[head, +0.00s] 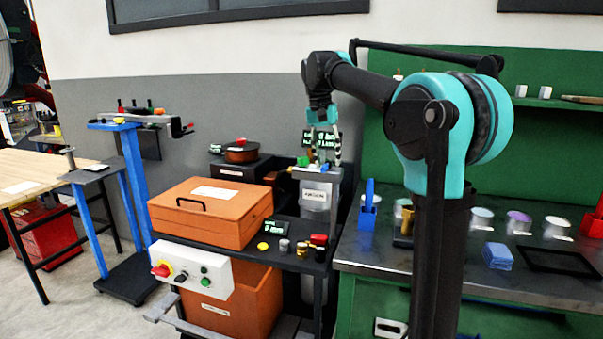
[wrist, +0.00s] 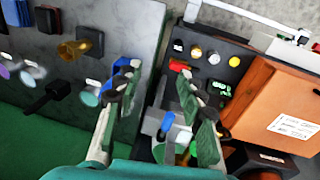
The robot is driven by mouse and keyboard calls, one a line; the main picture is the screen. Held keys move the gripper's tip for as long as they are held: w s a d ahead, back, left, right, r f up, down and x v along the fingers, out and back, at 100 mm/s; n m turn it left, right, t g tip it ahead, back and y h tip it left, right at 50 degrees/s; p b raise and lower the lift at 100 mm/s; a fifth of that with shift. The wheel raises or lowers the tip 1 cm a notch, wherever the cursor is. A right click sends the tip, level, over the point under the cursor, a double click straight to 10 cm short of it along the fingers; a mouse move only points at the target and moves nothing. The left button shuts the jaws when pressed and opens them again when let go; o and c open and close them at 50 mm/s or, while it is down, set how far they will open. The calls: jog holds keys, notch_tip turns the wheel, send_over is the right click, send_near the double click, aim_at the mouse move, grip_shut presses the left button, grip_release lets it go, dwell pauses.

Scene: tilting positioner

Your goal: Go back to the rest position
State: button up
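My teal arm reaches up and then down to my gripper (head: 323,150), which hangs above a small grey stand (head: 318,173) with small coloured parts on top. In the wrist view my gripper (wrist: 155,82) has its two grey-green fingers spread wide apart. I see nothing held between them. The stand's coloured parts show low between and behind the fingers in the wrist view, partly hidden by the right finger.
An orange box (head: 212,213) sits left of the stand, above a white control panel (head: 190,268) with a red knob. A green-backed workbench (head: 375,258) with cups stands right. A blue-legged stand (head: 133,180) and wooden table (head: 35,172) are left. Bare floor shows at lower left.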

jog(key=s+d+f+n+t+y, duration=0.1)
jog(key=s+d+f, duration=0.3)
jog(key=f, duration=0.5)
jog(key=s+d+f+n+t, duration=0.1)
jog(key=s+d+f, duration=0.3)
jog(key=f, duration=0.5)
jog(key=s+d+f+t, duration=0.1)
jog(key=s+f, duration=0.8)
jog(key=s+d+f+n+t, duration=0.1)
jog(key=s+d+f, duration=0.1)
jog(key=s+f, duration=0.7)
jog(key=shift+s+d+y, duration=0.25)
jog(key=shift+s+y, duration=0.05)
jog(key=shift+s, duration=0.1)
jog(key=shift+r, duration=0.1)
jog(key=shift+c, duration=0.6)
